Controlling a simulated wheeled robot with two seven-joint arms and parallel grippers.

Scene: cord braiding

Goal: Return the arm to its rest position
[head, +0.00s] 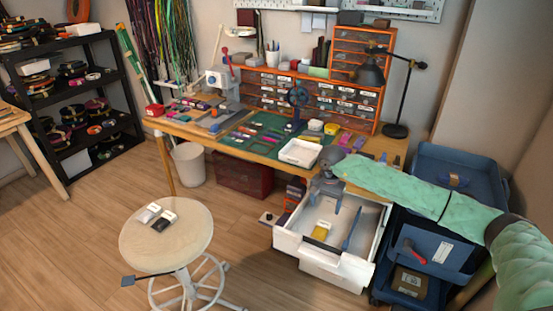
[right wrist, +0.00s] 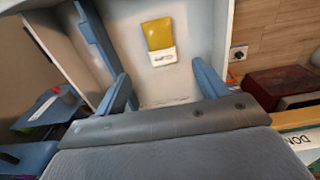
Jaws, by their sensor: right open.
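My right arm (head: 420,194) comes in from the right in a green sleeve. My right gripper (head: 323,205) is over the open white drawer (head: 318,268) below the table. In the right wrist view its two blue fingers (right wrist: 168,90) are apart, with nothing between them. A yellow and white item (head: 321,231) lies on the drawer floor beyond the fingertips; it also shows in the right wrist view (right wrist: 158,40). A long blue tool (head: 352,229) lies beside it. My left gripper is not in the head view.
A wooden table (head: 240,150) holds a green mat, a white tray (head: 300,152), orange drawer units (head: 352,75) and a black lamp (head: 396,95). A dark blue cart (head: 458,175) stands right of the drawer. A round stool (head: 166,235) stands front left. Floor between stool and drawer is mostly clear.

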